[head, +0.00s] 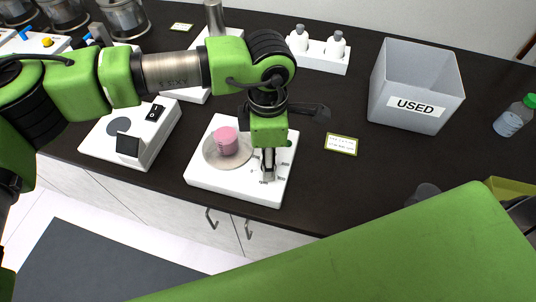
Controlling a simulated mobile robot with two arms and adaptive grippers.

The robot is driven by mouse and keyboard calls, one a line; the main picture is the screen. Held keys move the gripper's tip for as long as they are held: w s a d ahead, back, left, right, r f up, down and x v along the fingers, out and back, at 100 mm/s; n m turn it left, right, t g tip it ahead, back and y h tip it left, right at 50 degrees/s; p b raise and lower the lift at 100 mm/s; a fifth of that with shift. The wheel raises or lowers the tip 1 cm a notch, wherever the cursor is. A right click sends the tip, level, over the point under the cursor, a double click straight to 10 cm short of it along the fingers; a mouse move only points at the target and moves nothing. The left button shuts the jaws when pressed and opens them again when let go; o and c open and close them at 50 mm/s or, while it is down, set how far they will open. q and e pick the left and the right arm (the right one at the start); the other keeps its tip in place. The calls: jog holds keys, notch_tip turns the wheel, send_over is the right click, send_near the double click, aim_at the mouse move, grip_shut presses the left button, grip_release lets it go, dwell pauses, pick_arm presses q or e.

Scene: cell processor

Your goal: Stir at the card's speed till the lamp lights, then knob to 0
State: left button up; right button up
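The white stirrer (235,186) stands near the counter's front edge. A small vessel of pink liquid (228,141) sits on its round grey plate (211,157). My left gripper (268,177) points down over the stirrer's front right part, where dial marks show. The knob is hidden by its fingers, and I cannot tell whether they touch or grip it. A small green spot (290,143), perhaps the lamp, shows beside the gripper; whether it is lit is unclear. A yellow-edged card (341,144) lies right of the stirrer, its text too small to read. My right gripper is out of view.
A white device with a black switch (155,112) stands left of the stirrer. A grey bin marked USED (412,88), a rack with white bottles (319,55) and a green-capped bottle (513,117) stand behind and right. My green arm link covers the lower right.

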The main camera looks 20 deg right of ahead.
pick_arm(q)
grip_shut()
jog(key=n+b, duration=0.1)
jog(key=b, duration=0.2)
jog(key=n+b, duration=0.2)
jog(key=b, duration=0.1)
jog(key=shift+f, duration=0.3)
jog(key=shift+r+n+b, duration=0.25)
jog(key=shift+n+b, duration=0.35)
jog(key=shift+n, duration=0.2)
jog(key=shift+r, duration=0.1)
grip_release()
jog(key=shift+r, duration=0.1)
